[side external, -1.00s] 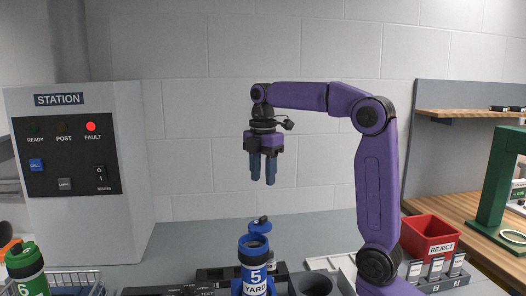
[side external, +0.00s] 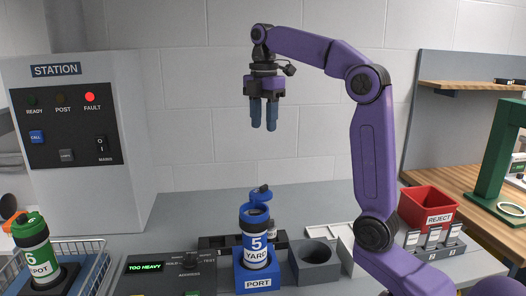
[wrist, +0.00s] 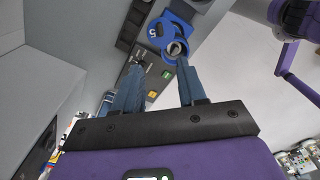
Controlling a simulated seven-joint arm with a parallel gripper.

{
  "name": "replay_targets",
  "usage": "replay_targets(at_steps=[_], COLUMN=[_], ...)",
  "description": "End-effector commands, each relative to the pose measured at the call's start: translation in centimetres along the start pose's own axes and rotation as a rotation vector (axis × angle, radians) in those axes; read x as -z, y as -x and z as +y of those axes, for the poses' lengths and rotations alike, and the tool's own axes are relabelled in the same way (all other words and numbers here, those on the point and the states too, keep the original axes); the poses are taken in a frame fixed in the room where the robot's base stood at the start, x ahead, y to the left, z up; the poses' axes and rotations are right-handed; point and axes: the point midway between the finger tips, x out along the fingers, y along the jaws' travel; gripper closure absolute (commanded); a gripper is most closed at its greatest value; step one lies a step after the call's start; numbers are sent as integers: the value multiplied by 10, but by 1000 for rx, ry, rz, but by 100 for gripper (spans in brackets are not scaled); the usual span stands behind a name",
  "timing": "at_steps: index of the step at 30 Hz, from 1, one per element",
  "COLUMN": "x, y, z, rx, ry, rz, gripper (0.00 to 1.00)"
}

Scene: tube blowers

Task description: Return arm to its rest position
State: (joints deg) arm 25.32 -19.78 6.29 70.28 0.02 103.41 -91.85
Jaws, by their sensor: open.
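My gripper (side external: 264,120) hangs in the air, fingers pointing down, well above the bench. Its two blue fingers are apart with nothing between them. Below it, the blue canister marked 5 YARD (side external: 257,240) stands upright in the blue PORT block (side external: 259,282), its cap tipped open. In the wrist view the canister (wrist: 172,42) lies beyond the fingertips (wrist: 160,65), clear of them.
The station cabinet (side external: 120,200) at left shows a red FAULT light. A console (side external: 150,268) reads TOO HEAVY. A green canister (side external: 36,252) stands by a wire basket at lower left. A grey holder (side external: 318,270), a red REJECT bin (side external: 428,208) and a green frame (side external: 497,165) are at right.

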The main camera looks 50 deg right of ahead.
Motion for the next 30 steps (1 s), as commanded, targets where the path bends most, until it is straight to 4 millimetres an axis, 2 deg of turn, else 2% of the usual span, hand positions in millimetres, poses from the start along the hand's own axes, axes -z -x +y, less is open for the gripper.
replay_targets(at_steps=[7,11,14,21,26,30], x=[7,29,53,102,126,140], y=[-4,-18,-35,-78,-107,-134], z=[-2,-8,-19,-61,-99,-137], rx=[0,0,-1,-6,-9,-10], ry=[-4,-27,-57,-137,-190,-235], rz=[0,0,1,4,8,12], gripper=[59,59,59,59,59,59])
